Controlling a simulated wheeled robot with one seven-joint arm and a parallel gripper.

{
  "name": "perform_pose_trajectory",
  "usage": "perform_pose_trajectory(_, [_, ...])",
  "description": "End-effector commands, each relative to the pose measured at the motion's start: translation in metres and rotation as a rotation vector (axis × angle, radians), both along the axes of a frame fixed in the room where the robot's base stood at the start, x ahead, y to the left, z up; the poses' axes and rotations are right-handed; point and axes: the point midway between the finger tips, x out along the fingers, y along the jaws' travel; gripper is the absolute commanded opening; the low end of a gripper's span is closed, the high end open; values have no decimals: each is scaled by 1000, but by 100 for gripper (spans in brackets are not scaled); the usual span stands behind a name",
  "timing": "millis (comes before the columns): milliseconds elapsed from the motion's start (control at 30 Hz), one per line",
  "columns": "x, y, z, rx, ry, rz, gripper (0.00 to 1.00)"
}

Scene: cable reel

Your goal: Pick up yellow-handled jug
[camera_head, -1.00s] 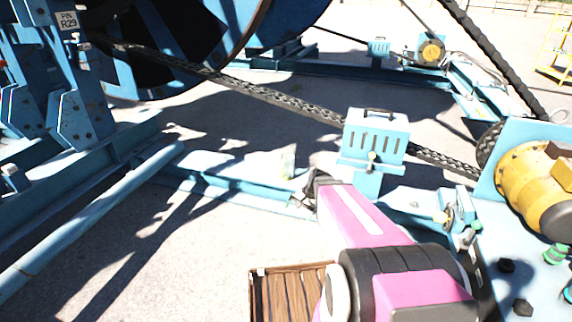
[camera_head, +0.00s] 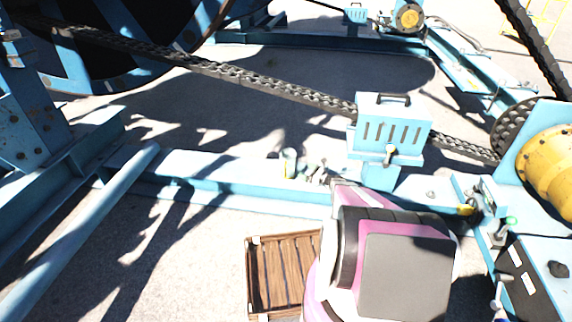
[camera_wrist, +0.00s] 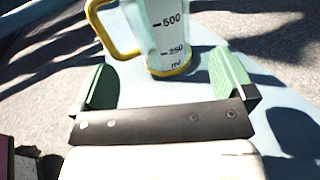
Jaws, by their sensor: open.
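The jug (camera_wrist: 168,32) is clear, with black volume marks, a yellow handle and a yellow base rim. In the wrist view it stands upright on a light blue surface, just beyond my fingertips, with its top cut off by the frame edge. My gripper (camera_wrist: 165,82) is open and empty, its green-padded fingers spread to either side in front of the jug. The handle points left, toward the left finger. In the head view the jug (camera_head: 289,163) looks small on the blue beam, left of my arm's end. My fingers are hard to make out there.
A wooden crate (camera_head: 283,275) stands on the ground left of my arm. The blue beam (camera_head: 220,175) runs across the middle. A blue slotted box (camera_head: 392,130) stands right of the jug, and a heavy chain (camera_head: 270,88) crosses behind. Yellow machinery (camera_head: 548,170) is at the right.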

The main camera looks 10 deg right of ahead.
Motion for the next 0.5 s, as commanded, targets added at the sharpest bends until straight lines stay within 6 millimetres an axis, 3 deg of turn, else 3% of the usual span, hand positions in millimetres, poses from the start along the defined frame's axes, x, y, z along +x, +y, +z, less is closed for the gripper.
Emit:
perform_pose_trajectory(300, [28, 33, 0, -3, -2, 3, 100])
perform_pose_trajectory(500, [36, 43, 1, -3, -1, 3, 100])
